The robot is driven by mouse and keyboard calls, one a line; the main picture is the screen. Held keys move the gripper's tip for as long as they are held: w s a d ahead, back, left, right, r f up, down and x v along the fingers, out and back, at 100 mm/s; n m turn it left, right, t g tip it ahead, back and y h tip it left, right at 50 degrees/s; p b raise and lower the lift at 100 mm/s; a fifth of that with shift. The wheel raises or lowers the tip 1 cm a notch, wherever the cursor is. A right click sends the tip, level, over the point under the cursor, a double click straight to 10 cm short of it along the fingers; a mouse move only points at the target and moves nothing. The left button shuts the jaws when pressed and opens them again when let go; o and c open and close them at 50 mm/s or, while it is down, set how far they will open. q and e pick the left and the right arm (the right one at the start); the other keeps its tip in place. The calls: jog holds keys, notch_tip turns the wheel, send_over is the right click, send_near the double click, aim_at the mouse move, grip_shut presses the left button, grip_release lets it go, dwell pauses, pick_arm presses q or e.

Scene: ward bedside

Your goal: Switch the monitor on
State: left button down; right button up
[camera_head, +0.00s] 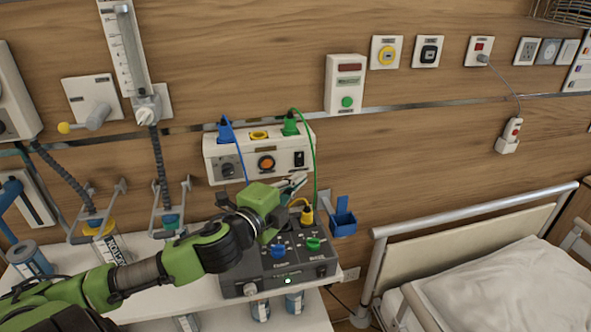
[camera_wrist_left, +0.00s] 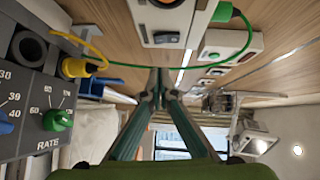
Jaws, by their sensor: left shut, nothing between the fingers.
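A white wall unit (camera_head: 215,146) carries a black dial, an orange round button (camera_head: 266,163) and a black rocker switch (camera_head: 299,159), with blue and green plugs on top. The rocker also shows in the left wrist view (camera_wrist_left: 167,38), just above my fingertips. A dark box (camera_head: 318,270) with blue and green knobs stands on the shelf below; a small green light (camera_head: 288,281) glows on its front. I cannot tell which unit is called the monitor. My left gripper (camera_head: 300,181) is shut and empty, just below the wall unit's right end; contact cannot be told.
A green cable (camera_head: 315,165) hangs close beside my left gripper. A yellow plug (camera_head: 307,216) and a blue holder (camera_head: 343,217) are below right. A white wall box with a green button (camera_head: 347,102) is above right. The bed rail (camera_head: 470,211) stands at the right.

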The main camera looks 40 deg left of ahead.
aim_at(302, 165)
pick_arm(q)
jog(key=w+a, duration=0.2)
jog(key=w+a+p, duration=0.1)
jog(key=w, duration=0.1)
jog(key=shift+a+f, duration=0.1)
jog(key=shift+f, duration=0.2)
pick_arm(e)
jog(key=shift+w+d+r, duration=0.1)
jog(key=shift+w+r, duration=0.35)
jog(key=shift+r, duration=0.15)
pick_arm(q)
jog(key=shift+a+f+b, duration=0.1)
jog(key=shift+f+b, duration=0.25)
jog(key=shift+b, duration=0.35)
jog(key=shift+w+a+t+b, duration=0.1)
jog(key=shift+w+t+b, duration=0.05)
jog(key=shift+t+b, duration=0.2)
jog(key=shift+r, duration=0.25)
jog(key=shift+p, duration=0.3)
pick_arm(e)
jog(key=shift+f, duration=0.75)
pick_arm(q)
jog(key=shift+f, duration=0.1)
pick_arm(e)
jog(key=shift+s+d, duration=0.1)
jog(key=shift+d, duration=0.05)
